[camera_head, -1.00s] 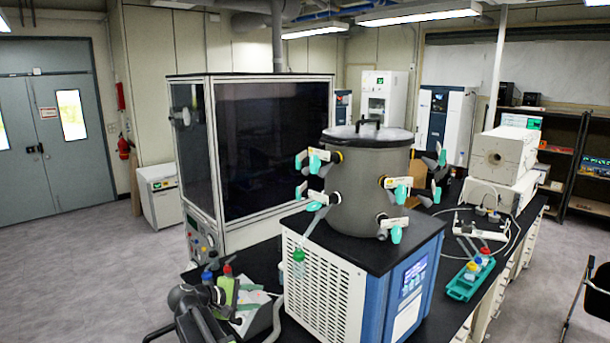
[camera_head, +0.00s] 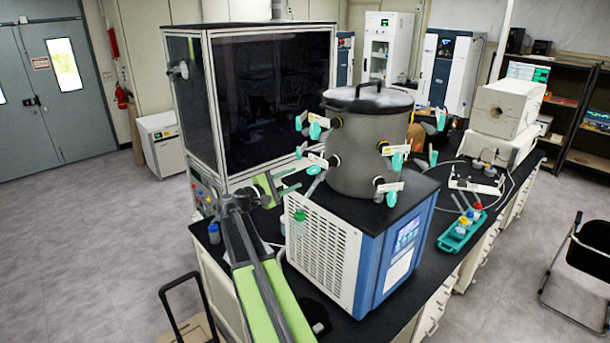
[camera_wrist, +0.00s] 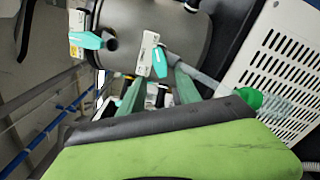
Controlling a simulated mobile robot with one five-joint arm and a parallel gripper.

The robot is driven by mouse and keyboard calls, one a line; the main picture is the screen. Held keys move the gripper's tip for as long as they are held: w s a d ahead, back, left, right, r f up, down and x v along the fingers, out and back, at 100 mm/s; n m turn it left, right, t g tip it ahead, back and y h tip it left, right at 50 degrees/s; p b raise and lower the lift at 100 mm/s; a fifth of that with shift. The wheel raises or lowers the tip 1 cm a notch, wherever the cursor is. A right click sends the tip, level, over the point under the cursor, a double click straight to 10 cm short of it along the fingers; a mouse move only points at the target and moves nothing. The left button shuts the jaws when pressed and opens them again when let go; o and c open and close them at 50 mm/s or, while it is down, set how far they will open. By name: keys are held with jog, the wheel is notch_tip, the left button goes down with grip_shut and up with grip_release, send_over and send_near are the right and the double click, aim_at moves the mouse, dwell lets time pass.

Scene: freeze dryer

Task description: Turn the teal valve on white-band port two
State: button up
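A grey drum (camera_head: 362,150) with a clear lid stands on the blue and white freeze dryer (camera_head: 325,250). Several ports around it have teal valves and white bands. The lower-left valve (camera_head: 314,170) has a tube running down to a green-capped flask (camera_head: 299,216). In the wrist view this teal valve (camera_wrist: 160,62) and its white band (camera_wrist: 147,52) are just beyond my fingertips, and another teal valve (camera_wrist: 86,40) is at upper left. My gripper (camera_head: 298,179) is open and empty, left of the lower-left valve, its fingers pointing towards it. I cannot tell which port is number two.
Other valves are close by, at upper left (camera_head: 315,130) and front right (camera_head: 391,196). A large dark-windowed cabinet (camera_head: 275,100) stands behind my gripper. A teal rack of bottles (camera_head: 462,230) is on the bench at right. Floor at left is clear.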

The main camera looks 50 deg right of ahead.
aim_at(311, 171)
jog(key=d, duration=0.7)
jog(key=shift+s+d, duration=0.25)
jog(key=shift+d, duration=0.15)
jog(key=shift+c, duration=0.4)
grip_shut()
